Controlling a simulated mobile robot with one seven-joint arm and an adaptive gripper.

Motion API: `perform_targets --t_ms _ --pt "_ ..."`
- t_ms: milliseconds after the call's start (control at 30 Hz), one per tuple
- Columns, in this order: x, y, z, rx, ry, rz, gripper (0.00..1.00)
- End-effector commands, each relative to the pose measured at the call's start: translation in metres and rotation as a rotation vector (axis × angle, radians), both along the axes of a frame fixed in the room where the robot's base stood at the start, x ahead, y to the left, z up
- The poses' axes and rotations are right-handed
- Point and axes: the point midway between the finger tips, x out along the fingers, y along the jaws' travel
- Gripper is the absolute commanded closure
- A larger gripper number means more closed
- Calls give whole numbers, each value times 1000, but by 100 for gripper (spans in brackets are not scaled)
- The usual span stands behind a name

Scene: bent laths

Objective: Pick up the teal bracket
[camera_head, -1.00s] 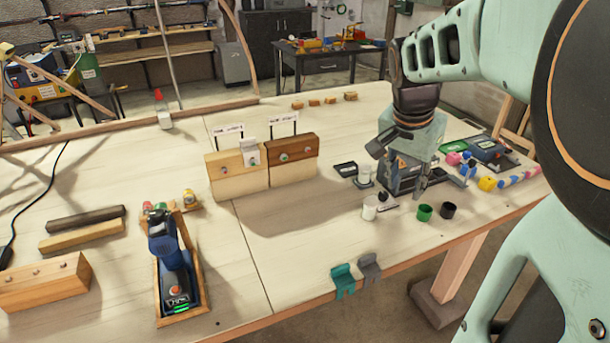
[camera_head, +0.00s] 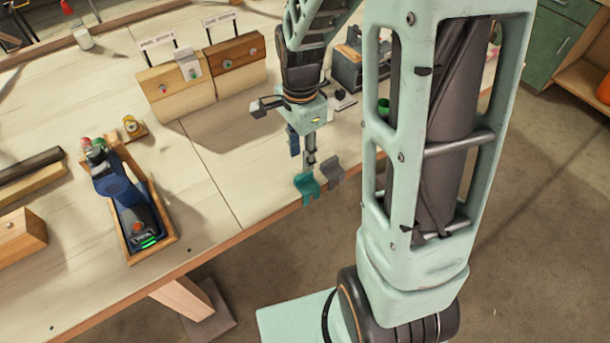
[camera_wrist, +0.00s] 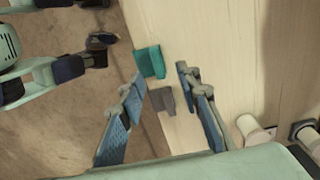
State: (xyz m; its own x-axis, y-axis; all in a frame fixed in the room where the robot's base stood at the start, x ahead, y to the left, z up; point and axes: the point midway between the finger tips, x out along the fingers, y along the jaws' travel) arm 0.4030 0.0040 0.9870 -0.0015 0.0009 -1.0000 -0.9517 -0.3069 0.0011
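The teal bracket (camera_head: 307,187) sits at the front edge of the workbench, partly hanging over it. A grey bracket (camera_head: 331,172) sits close to its right. In the wrist view, the teal bracket (camera_wrist: 150,62) lies beyond the fingertips, and the grey bracket (camera_wrist: 166,100) appears between the fingers. My gripper (camera_head: 305,155) is just above and behind the brackets in the head view. Its two blue-padded fingers are wide apart in the wrist view (camera_wrist: 161,82), with nothing held between them.
On the bench (camera_head: 245,185), a wooden tray (camera_head: 170,237) with a blue tool stands to the left. White cylinders (camera_wrist: 250,128) lie near the right finger. The bench front between tray and brackets is clear.

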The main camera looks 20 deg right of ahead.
Motion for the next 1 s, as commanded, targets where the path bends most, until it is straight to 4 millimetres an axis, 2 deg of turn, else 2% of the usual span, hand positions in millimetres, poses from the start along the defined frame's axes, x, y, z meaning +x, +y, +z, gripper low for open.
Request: perform_targets --t_ms 33,267,500,600,900,1000 --pt "-1 0 -7 0 3 0 69" --pt "-2 -2 -23 -1 3 1 69" --pt "-5 -4 -55 -1 2 1 69" --pt "-4 -4 -63 -1 1 2 69" --pt "-4 -4 -67 -1 -1 2 69" --pt "-4 -4 -66 -1 -1 2 80"
